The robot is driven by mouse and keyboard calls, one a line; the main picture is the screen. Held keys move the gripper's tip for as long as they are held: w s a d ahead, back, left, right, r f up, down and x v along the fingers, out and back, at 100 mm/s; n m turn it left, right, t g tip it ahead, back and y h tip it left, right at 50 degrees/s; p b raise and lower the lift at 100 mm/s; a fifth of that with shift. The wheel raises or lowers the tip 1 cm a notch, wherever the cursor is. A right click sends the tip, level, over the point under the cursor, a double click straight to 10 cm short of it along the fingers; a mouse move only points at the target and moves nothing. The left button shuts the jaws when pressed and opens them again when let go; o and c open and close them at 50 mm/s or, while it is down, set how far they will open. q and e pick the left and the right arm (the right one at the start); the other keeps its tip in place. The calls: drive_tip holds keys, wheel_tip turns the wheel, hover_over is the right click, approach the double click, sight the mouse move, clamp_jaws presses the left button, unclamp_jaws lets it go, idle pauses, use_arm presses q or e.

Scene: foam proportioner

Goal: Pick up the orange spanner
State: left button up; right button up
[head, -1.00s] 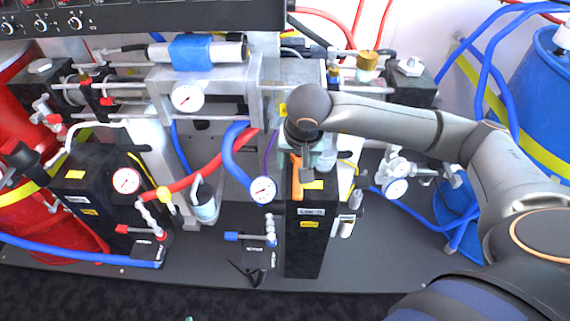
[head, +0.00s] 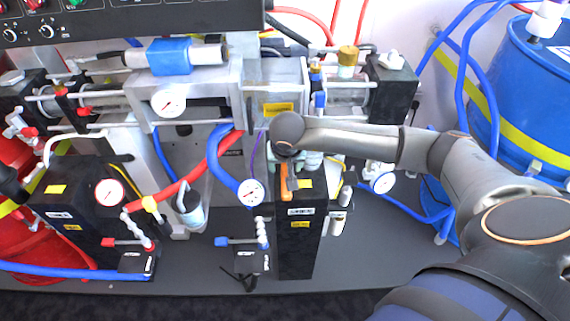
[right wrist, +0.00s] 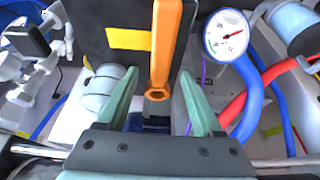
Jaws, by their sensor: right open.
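The orange spanner (head: 284,183) lies on top of the black box (head: 300,225) in the middle of the head view. In the right wrist view the spanner (right wrist: 165,45) points toward me, with its ring end between and just ahead of the fingertips. My right gripper (right wrist: 158,85) is open, with a green finger on either side of the spanner's line and nothing held. In the head view my right gripper (head: 285,160) is over the far part of the black box and partly hidden by its own wrist. My left gripper is out of view.
A pressure gauge (right wrist: 226,35) with blue and red hoses is close beside the spanner. A metal cylinder assembly (head: 200,88) stands behind. A blue barrel (head: 520,90) is at the right. Grey floor (head: 370,255) is clear at the front right.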

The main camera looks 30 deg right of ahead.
drive_tip(key=shift+x, duration=1)
drive_tip(key=shift+c, duration=0.2)
clamp_jaws()
drive_tip(key=shift+r, duration=0.1)
